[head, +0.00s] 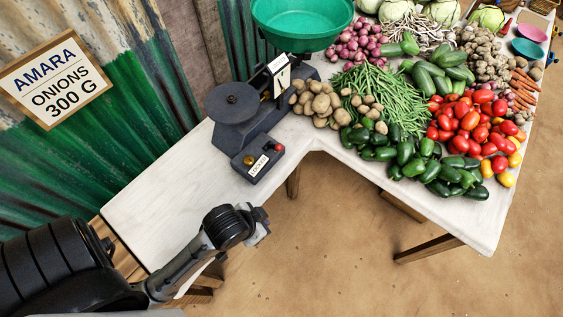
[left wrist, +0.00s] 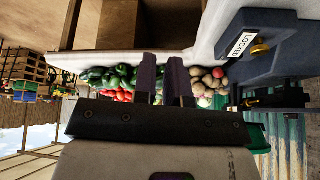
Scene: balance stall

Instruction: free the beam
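The dark grey balance (head: 236,104) stands on the white table, with a flat round plate at its left and a green pan (head: 303,22) raised at its far side. At its front is a lock box (head: 262,172) with a label reading "LOCKED" (head: 258,166), a brass knob (head: 249,160) and a red knob (head: 279,148). The label and brass knob (left wrist: 260,49) also show at the upper right in the left wrist view. My left gripper (head: 265,224) is in front of the box, apart from it. Its two fingers (left wrist: 162,80) are parted by a narrow gap, with nothing held. My right gripper is out of view.
Potatoes (head: 316,102), green beans (head: 385,92), green peppers (head: 410,160) and tomatoes (head: 468,122) are heaped right of the balance. The table's near left part (head: 155,210) is bare. A sign (head: 55,78) on the wall reads "AMARA ONIONS 300 G".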

